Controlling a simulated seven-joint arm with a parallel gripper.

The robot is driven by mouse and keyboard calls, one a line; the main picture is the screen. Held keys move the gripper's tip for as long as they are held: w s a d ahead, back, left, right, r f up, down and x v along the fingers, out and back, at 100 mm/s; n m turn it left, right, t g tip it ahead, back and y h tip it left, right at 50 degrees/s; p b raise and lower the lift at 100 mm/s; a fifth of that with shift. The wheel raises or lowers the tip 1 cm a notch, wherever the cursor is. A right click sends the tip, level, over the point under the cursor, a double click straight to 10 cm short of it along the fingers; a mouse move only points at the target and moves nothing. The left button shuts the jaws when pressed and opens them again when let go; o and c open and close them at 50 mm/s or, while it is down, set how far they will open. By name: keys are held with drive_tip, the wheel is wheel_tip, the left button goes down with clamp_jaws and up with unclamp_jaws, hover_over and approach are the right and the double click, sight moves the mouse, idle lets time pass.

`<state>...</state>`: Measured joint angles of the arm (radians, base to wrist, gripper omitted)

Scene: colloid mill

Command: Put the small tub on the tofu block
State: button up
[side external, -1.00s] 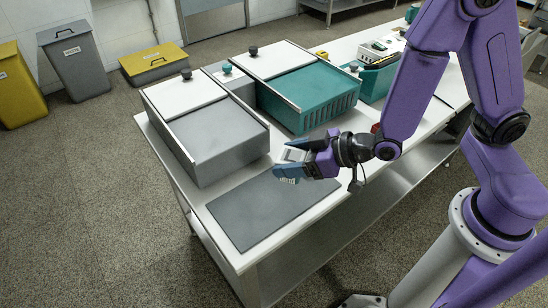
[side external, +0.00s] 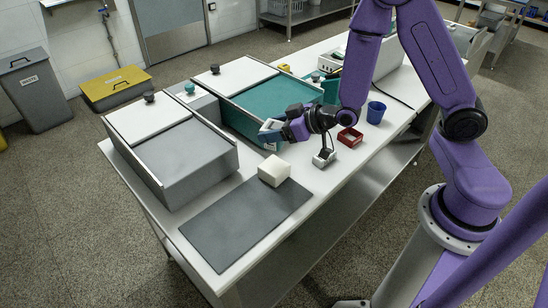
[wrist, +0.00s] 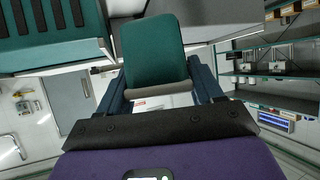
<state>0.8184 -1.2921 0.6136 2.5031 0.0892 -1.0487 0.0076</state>
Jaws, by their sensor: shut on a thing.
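My gripper (side external: 279,132) is shut on the small tub (wrist: 153,48), whose teal, round-cornered side and pale edge show between the dark blue fingers in the wrist view. In the side view the tub (side external: 268,128) is small and partly hidden by the fingers. The white tofu block (side external: 274,172) sits at the far right part of the dark grey mat (side external: 235,220). In the picture, my gripper and the tub are above the tofu block, apart from it, in front of the teal container. The tofu block is not recognisable in the wrist view.
A grey container (side external: 200,166) with a white lid stands left of the mat. A teal container (side external: 262,104) stands behind. A small red tray (side external: 349,138), a blue cup (side external: 376,112) and a small grey-white item (side external: 324,158) stand right. The mat's front is clear.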

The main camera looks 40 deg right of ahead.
sight(283, 148)
drive_tip(key=shift+f, duration=3.5)
drive_tip(key=o, duration=1.2)
drive_tip(key=shift+f, duration=0.1)
drive_tip(key=shift+s+r, duration=0.2)
drive_tip(key=shift+r, duration=0.05)
drive_tip(key=shift+v, duration=3.5)
